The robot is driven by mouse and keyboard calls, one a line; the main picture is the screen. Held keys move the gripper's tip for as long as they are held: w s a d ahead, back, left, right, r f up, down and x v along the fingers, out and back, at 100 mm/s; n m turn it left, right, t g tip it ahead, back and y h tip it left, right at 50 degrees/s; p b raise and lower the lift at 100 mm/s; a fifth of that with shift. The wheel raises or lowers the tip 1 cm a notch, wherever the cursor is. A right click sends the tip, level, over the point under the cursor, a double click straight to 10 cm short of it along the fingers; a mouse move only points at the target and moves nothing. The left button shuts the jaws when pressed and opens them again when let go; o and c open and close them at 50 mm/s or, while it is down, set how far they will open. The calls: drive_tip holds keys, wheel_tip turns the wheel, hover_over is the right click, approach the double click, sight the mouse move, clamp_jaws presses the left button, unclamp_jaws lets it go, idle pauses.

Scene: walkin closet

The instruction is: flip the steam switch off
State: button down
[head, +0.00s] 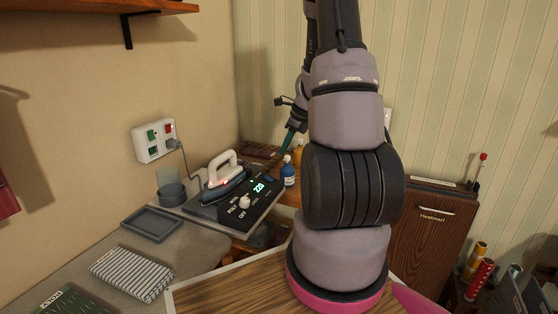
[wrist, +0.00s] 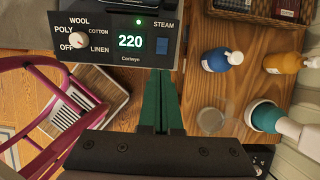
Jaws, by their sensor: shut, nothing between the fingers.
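The black control panel (wrist: 110,48) of the steam iron station fills the top of the wrist view. Its blue rocker switch (wrist: 162,46) sits under the STEAM label, right of the lit 220 display (wrist: 131,42). I cannot tell which way the rocker is tilted. A small green lamp (wrist: 138,21) is lit above the display. My gripper (wrist: 163,73) is shut and empty, its green fingertips appearing just below the switch, near the panel's lower edge; contact is not clear. In the head view my gripper (head: 281,170) is close to the panel (head: 240,206), right of the display.
A white iron (head: 223,170) rests on the station behind the panel. A white dial (wrist: 79,40) is on the panel's left. A blue bottle (wrist: 216,60) and an orange bottle (wrist: 281,64) stand right of the panel.

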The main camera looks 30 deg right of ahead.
sight(266, 177)
drive_tip(key=shift+v, duration=0.8)
drive_tip(key=shift+w+a, duration=0.1)
drive_tip(key=shift+w+a+r, duration=0.2)
drive_tip(key=shift+w+r, duration=0.1)
drive_tip(key=shift+w, duration=0.25)
drive_tip(key=x, duration=1.4)
